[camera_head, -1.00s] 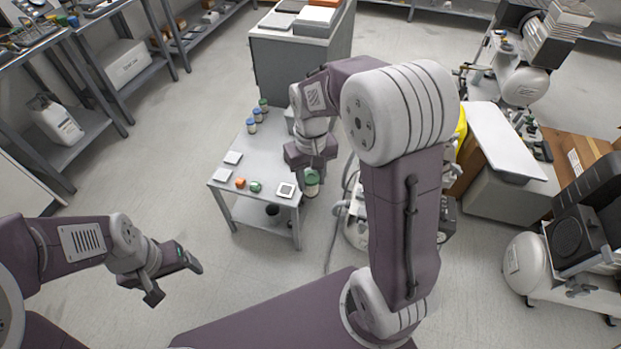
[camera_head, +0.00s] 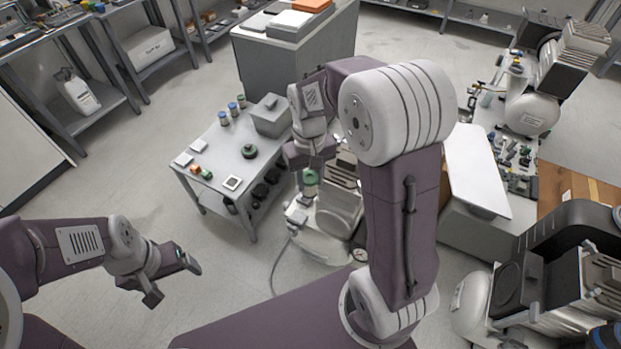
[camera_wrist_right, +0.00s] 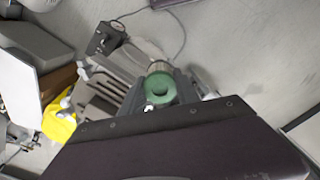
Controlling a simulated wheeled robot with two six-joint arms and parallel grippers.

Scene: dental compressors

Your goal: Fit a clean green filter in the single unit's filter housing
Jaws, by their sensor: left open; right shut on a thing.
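My right gripper (camera_head: 311,167) is shut on a green filter (camera_head: 311,179) with a pale pleated-looking side. The filter also shows between the fingers in the right wrist view (camera_wrist_right: 159,89). It hangs in front of and above a pale compressor (camera_head: 332,216) on the floor, apparently the single unit. My right arm hides part of this compressor, and I cannot make out its filter housing. My left gripper (camera_head: 172,281) is open and empty over bare floor at the lower left.
A grey table (camera_head: 215,150) left of the compressor holds a dark green round part (camera_head: 249,151), several lidded jars (camera_head: 232,109), a grey box (camera_head: 270,117) and small pieces. Other compressors (camera_head: 530,112) stand at right. A hose lies on the floor. Floor at left is clear.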

